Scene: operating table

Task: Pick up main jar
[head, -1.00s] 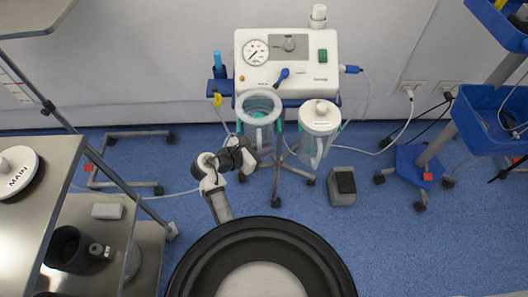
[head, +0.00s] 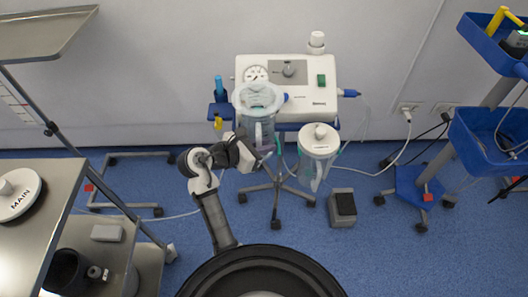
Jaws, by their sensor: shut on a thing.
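The main jar (head: 258,118) is a clear, open-topped cylinder with a pale rim, in front of the white suction unit (head: 310,78). It has no lid on. A round white lid marked MAIN (head: 20,193) lies on the steel table at the left. My gripper (head: 256,157) is at the lower part of the jar, reaching it from the left, and is shut on it. The fingertips are small and partly hidden. The jar's rim covers the lower part of the gauge (head: 257,74).
A second clear jar (head: 318,150) with a white lid hangs close at the right. A grey foot pedal (head: 343,207) lies on the floor. A steel table (head: 55,185) stands at the left, and a blue trolley (head: 475,140) at the right. Tubing runs around the stand.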

